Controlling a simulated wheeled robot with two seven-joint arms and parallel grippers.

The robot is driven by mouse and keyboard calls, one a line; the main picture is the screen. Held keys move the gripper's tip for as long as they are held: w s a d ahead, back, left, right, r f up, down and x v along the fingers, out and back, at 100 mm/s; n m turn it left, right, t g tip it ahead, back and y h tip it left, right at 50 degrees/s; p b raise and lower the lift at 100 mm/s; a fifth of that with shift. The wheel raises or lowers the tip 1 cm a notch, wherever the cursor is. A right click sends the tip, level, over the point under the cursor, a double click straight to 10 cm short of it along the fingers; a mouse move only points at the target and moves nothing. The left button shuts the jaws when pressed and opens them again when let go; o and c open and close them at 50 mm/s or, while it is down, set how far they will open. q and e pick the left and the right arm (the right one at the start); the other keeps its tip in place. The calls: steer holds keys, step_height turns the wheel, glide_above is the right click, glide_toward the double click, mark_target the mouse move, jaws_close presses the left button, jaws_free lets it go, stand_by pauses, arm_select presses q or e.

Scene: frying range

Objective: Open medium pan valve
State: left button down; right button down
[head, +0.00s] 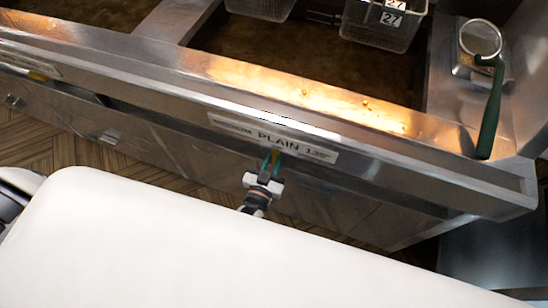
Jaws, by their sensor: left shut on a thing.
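My left gripper (270,168) is right below this plate, against the front panel of the fryer. It is shut on a small part there, which I take to be the valve handle; the jaws hide most of it. A bit of teal and yellow shows at the fingertips. How far the valve is turned cannot be told. My right gripper is not in view.
Above the panel is a pan of dark oil (300,62) with wire baskets (381,24) at its back. Another label plate (28,67) is at the far left. Wooden floor (48,139) shows below left.

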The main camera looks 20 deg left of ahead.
arm_select(q)
steer(key=c, duration=1.3)
jaws_free()
steer(key=s+b, duration=0.1)
steer(key=s, duration=1.1)
steer(key=shift+a, duration=0.2)
steer(key=s+f+m+g+h, duration=0.1)
steer(key=s+f+g, duration=0.3)
steer(key=f, duration=0.5)
steer(key=s+f+m+g, duration=0.1)
steer(key=s+f+g, duration=0.25)
steer(key=f, duration=0.65)
steer(key=s+a+f+g, duration=0.3)
steer(key=s+f, duration=0.1)
steer(key=s, duration=0.1)
steer(key=s+a+f+g+y, duration=0.1)
steer(key=s+a+f+g, duration=0.2)
steer(key=s, duration=0.3)
steer(key=s+a+f+g, duration=0.3)
steer(key=s+a+f, duration=0.1)
steer(key=s+f, duration=0.1)
steer(key=shift+s+g+y, duration=0.25)
steer(key=shift+s+y, duration=0.05)
steer(key=shift+s, duration=0.25)
